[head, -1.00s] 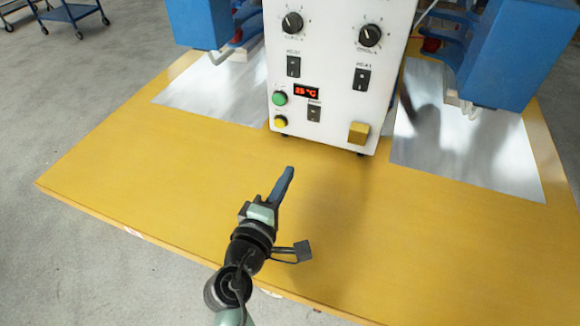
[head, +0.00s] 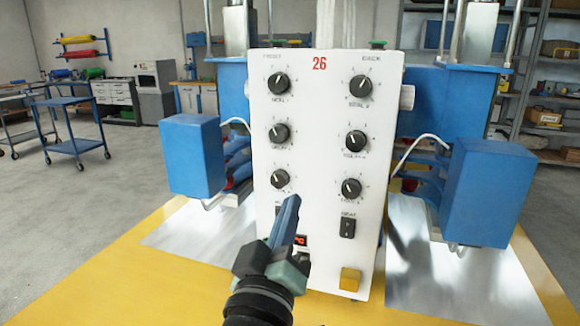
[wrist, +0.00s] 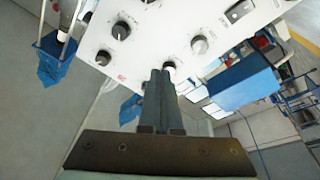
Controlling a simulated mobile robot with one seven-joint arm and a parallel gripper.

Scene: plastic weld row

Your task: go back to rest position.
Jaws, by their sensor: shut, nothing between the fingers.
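My gripper (head: 291,203) is raised in front of the white control panel (head: 322,110) in the head view, with its fingers pointing up. The fingers are together and hold nothing. In the wrist view the shut fingers (wrist: 159,76) point toward the panel (wrist: 160,30), which appears tilted and upside down. I cannot tell exactly how far the fingertips are from the panel.
Blue machine boxes flank the panel at left (head: 192,155) and right (head: 487,192). Metal plates lie below them on the yellow table (head: 150,290). A blue cart (head: 70,120) stands on the floor at far left.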

